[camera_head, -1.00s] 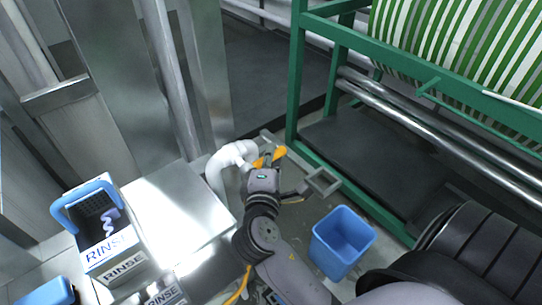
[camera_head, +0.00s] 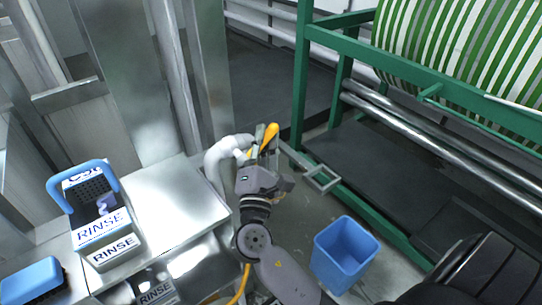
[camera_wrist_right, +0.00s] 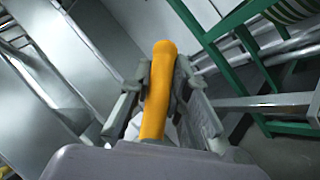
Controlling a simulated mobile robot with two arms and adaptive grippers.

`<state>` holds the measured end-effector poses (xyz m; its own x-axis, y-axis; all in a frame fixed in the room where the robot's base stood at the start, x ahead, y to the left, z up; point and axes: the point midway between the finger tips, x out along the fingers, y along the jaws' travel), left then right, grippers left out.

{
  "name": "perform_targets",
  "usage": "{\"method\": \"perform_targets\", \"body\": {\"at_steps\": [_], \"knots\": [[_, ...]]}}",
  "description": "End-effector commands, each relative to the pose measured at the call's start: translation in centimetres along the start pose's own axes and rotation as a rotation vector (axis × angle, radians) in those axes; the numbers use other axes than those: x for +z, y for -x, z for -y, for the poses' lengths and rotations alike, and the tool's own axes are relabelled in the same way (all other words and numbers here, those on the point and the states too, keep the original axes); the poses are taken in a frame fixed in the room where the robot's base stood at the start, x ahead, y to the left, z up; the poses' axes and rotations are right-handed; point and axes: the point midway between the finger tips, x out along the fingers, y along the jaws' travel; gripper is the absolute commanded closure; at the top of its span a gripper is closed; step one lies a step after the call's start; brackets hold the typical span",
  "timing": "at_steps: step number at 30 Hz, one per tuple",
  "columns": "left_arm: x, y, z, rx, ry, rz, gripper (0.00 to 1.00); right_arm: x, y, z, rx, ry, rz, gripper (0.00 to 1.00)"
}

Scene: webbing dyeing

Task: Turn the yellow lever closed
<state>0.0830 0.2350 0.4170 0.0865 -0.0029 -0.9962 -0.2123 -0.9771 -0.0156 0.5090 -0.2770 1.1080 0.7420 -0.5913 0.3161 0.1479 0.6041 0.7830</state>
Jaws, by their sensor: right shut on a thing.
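The yellow lever (camera_head: 270,134) sits on a white pipe (camera_head: 222,150) that curves up beside the steel counter. In the head view the lever's free end points up and slightly right, past my right gripper (camera_head: 262,150). In the right wrist view the yellow lever (camera_wrist_right: 158,85) stands upright between the fingers of my right gripper (camera_wrist_right: 160,85), which is shut on it. The gripper hides the lever's joint with the pipe. My left gripper is not in view.
A blue bin (camera_head: 343,252) stands on the floor to the right of my arm. A green frame (camera_head: 300,80) with a striped roll (camera_head: 460,60) is at the right. A steel counter (camera_head: 175,200) with a RINSE box (camera_head: 105,235) and a blue brush (camera_head: 33,280) is at the left.

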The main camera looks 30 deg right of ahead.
Motion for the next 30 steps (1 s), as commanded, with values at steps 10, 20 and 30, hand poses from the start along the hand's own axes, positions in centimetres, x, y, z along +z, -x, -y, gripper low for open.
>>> {"method": "perform_targets", "body": {"at_steps": [10,20,30], "knots": [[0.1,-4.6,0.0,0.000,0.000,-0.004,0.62,-0.4,0.7,-1.3,0.229,0.233,0.063,1.00],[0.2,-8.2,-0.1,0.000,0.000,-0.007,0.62,-0.8,1.5,-3.0,0.438,0.442,0.122,1.00],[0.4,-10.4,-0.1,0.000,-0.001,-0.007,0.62,-1.2,2.3,-4.2,0.589,0.593,0.162,1.00]]}}
